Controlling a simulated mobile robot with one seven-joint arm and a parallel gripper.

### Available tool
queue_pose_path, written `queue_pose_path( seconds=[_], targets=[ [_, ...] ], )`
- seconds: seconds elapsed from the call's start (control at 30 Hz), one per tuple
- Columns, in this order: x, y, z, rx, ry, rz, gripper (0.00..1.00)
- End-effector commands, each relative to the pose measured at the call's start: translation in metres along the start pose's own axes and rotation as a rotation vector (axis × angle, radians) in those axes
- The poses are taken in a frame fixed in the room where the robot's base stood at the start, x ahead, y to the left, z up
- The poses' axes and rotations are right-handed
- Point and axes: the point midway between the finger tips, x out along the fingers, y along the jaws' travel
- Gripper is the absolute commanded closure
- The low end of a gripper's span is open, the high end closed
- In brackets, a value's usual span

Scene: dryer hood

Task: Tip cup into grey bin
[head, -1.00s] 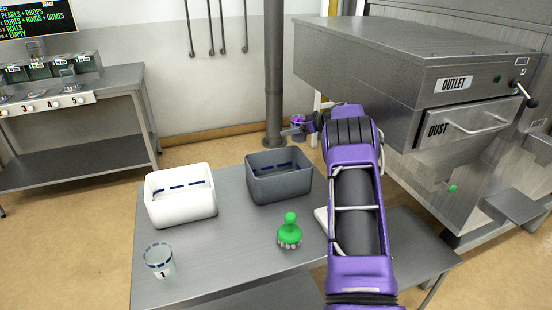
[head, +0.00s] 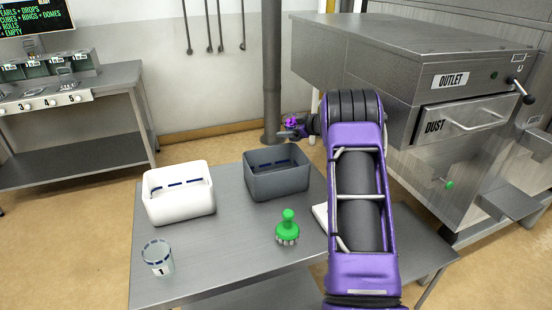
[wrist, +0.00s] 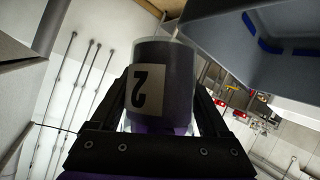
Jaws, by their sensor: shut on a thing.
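My gripper (head: 294,131) is shut on a small clear cup labelled 2. In the wrist view the cup (wrist: 175,75) sits between both fingers, and its "2" label reads upside down. Something purple shows at the cup in the head view, though it is too small to make out. The grey bin (head: 278,186) stands on the table, with a blue dashed line on its inner wall. My gripper is above and beyond the bin's back right side in the head view. The bin (wrist: 232,45) also shows at the upper right of the wrist view, beside the cup.
On the table (head: 215,245) are a white bin (head: 180,207), a clear cup labelled 1 (head: 158,258) and a green-handled brush (head: 288,228). A steel machine (head: 400,75) with a dust drawer stands at right. A vertical pole (head: 272,80) rises behind the bin.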

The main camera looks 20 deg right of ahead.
Motion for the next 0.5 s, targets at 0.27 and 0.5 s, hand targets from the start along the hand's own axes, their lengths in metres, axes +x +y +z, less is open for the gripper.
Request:
queue_pose_path(
  seconds=[0.27,0.5],
  targets=[
    [-0.0032,-0.0061,-0.0047,-0.092,0.006,0.050,0.99],
    [-0.0048,-0.0070,-0.0076,-0.120,0.009,0.066,0.99]
  ],
)
